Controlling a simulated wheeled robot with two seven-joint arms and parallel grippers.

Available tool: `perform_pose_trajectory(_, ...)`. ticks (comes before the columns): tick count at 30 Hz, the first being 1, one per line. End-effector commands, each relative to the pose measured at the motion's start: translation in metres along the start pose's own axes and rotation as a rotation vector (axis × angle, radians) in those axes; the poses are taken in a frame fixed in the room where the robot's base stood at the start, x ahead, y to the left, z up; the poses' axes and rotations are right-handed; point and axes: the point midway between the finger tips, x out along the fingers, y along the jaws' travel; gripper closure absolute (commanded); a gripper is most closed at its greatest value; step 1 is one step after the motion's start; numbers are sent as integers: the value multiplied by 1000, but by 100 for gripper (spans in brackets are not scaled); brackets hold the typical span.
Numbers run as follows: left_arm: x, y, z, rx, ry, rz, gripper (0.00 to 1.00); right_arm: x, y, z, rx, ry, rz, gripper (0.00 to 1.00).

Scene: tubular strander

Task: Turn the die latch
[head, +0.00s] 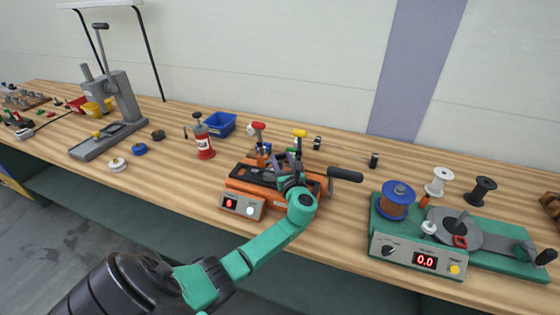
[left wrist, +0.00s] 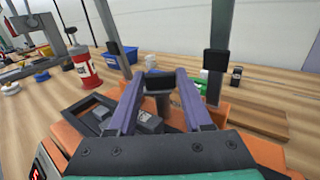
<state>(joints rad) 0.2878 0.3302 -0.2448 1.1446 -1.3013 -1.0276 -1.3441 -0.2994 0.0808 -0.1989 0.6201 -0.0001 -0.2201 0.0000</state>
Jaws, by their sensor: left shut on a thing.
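The orange strander machine (head: 240,187) stands on the wooden bench with a dark top. My left gripper (head: 290,160) is over the middle of it. In the left wrist view the two purple fingers of my left gripper (left wrist: 160,78) are closed on a dark knob on a short stem (left wrist: 158,84), which appears to be the die latch. In the head view the gripper hides the latch. The latch's turn angle cannot be told. My right gripper is not in view.
A black crank handle (head: 345,174) sticks out right of the machine. Red-topped (head: 258,126) and yellow-topped (head: 300,133) posts stand behind. A green winder (head: 400,235) is to the right, a red bottle (head: 204,145) and blue bin (head: 220,124) to the left.

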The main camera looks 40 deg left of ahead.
Motion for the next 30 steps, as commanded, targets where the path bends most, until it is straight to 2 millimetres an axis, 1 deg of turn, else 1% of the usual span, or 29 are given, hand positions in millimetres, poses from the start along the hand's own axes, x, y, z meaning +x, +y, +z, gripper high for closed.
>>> perform_pose_trajectory(1, 1, -2, -4, -5, -2, 39, 100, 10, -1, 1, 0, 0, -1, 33)
perform_pose_trajectory(3, 1, -4, -4, -6, -3, 95, 100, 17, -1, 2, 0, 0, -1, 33)
perform_pose_trajectory(12, 2, -7, -3, -3, -3, 264, 100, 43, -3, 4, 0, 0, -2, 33)
perform_pose_trajectory(18, 1, -7, 0, -2, -3, 314, 100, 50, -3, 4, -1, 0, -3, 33)
perform_pose_trajectory(30, 1, -6, 2, 0, -1, 330, 100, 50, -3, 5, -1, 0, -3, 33)
